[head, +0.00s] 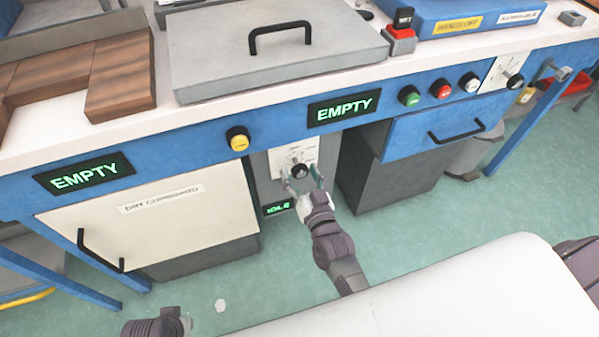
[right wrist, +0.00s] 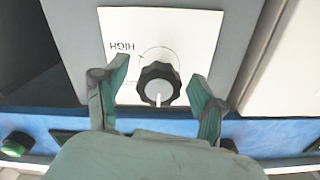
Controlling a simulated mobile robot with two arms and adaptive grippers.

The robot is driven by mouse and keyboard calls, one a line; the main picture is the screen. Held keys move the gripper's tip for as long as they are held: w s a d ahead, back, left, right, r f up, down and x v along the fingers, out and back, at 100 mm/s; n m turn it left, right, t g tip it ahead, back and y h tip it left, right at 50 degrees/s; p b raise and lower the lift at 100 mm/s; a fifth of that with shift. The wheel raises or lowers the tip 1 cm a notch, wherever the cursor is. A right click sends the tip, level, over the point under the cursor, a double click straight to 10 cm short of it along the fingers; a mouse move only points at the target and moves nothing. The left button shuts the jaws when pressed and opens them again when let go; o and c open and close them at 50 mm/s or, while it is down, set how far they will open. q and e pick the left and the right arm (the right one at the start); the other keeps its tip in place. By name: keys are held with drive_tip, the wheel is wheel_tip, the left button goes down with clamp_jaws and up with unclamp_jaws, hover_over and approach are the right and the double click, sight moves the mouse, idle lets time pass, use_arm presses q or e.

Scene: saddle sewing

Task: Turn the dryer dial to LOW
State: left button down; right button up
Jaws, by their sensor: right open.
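The dryer dial (head: 299,171) is a black ribbed knob on a white plate (head: 283,157) under the counter front. In the right wrist view the dial (right wrist: 158,84) has a white pointer line toward the picture's bottom, and the plate reads HIGH upside down at upper left. No LOW mark is legible. My right gripper (head: 303,179) is open in front of the dial. In the right wrist view its fingers (right wrist: 160,85) stand on either side of the knob, with visible gaps. A green IDLE display (head: 278,208) sits below the plate. My left gripper is out of view.
A yellow button (head: 238,138) and an EMPTY display (head: 344,106) are on the blue counter front above. Another dial (head: 515,82) is at far right.

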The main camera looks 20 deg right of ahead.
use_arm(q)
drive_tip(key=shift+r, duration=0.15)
use_arm(e)
drive_tip(key=shift+w, duration=0.25)
drive_tip(key=c, duration=1.2)
drive_tip(key=shift+o, duration=0.2)
drive_tip(key=m+p, duration=0.3)
drive_tip(key=m, duration=0.3)
drive_tip(key=shift+a+r, duration=0.1)
drive_tip(key=m, duration=0.2)
drive_tip(key=shift+m, duration=0.4)
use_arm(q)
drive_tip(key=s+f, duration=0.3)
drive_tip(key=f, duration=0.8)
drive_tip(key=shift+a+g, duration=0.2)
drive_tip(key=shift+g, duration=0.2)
use_arm(e)
drive_tip(key=shift+m, duration=1.4)
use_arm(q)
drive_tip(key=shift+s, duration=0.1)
use_arm(e)
drive_tip(key=o, duration=1.2)
drive_tip(key=shift+c, duration=0.2)
